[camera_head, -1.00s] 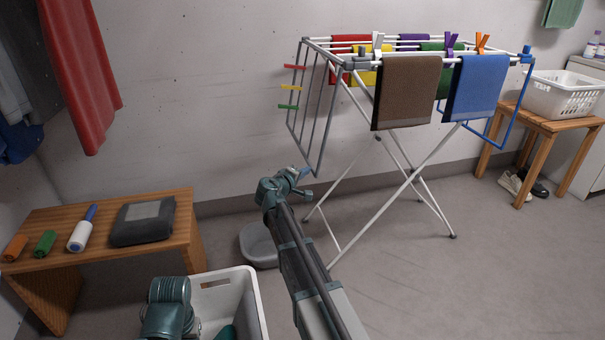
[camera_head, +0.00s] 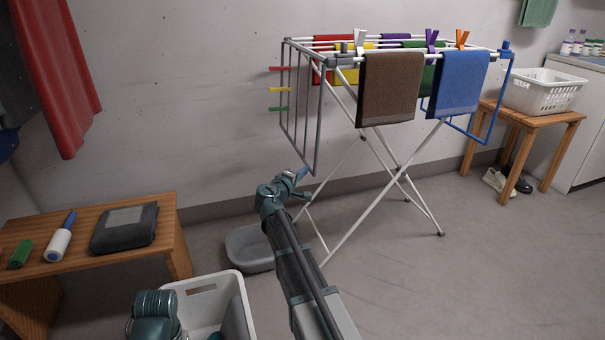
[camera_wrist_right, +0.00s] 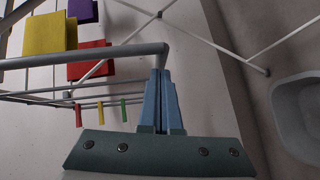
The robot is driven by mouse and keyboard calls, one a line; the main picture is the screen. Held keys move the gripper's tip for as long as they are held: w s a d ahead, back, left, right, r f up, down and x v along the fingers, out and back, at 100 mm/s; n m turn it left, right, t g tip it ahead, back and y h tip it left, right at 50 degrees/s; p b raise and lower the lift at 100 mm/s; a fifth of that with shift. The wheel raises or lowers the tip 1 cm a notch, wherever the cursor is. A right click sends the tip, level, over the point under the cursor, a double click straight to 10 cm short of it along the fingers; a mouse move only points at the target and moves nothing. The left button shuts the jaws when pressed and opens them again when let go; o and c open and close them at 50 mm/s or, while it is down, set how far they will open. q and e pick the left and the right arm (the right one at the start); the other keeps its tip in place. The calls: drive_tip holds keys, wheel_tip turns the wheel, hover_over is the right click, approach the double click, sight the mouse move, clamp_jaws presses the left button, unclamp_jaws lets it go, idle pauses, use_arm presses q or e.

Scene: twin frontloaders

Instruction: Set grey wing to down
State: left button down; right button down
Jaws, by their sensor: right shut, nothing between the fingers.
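The grey wing (camera_head: 301,112) is a barred frame on the left end of the white drying rack (camera_head: 400,168). It hangs almost straight down from the rack's top. Three pegs, red, yellow and green, sit on its far side. My right gripper (camera_head: 301,174) is at the wing's lower near corner. In the right wrist view my right gripper's fingers (camera_wrist_right: 160,78) are shut and empty, with the grey wing's bar (camera_wrist_right: 95,57) running just past the tips. I cannot tell whether they touch. My left gripper is not in view.
A blue wing (camera_head: 506,100) hangs on the rack's right end. Brown (camera_head: 390,88) and blue (camera_head: 458,84) towels hang in front. A grey basin (camera_head: 248,262) stands on the floor by the rack's left legs. A wooden bench (camera_head: 172,232) is at left.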

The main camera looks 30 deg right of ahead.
drive_tip(key=p+v, duration=0.2)
drive_tip(key=v, duration=1.1)
drive_tip(key=shift+s+a, duration=0.1)
drive_tip(key=shift+s, duration=0.05)
drive_tip(key=s+a+f+g+y+p, duration=0.3)
drive_tip(key=s+a+y, duration=0.1)
drive_tip(key=s+a, duration=0.55)
drive_tip(key=s+a+f+g+y+p, duration=0.3)
drive_tip(key=s+a+y, duration=0.1)
drive_tip(key=s+a, duration=0.5)
drive_tip(key=s+a+f+g+y+p, duration=0.3)
drive_tip(key=s+a+y, duration=0.1)
drive_tip(key=s+a, duration=0.5)
wheel_tip(320, 180, up, 37)
drive_tip(key=w+a+m+p, duration=0.1)
drive_tip(key=w+p, duration=0.1)
drive_tip(key=p, duration=3.5)
drive_tip(key=shift+r, duration=0.1)
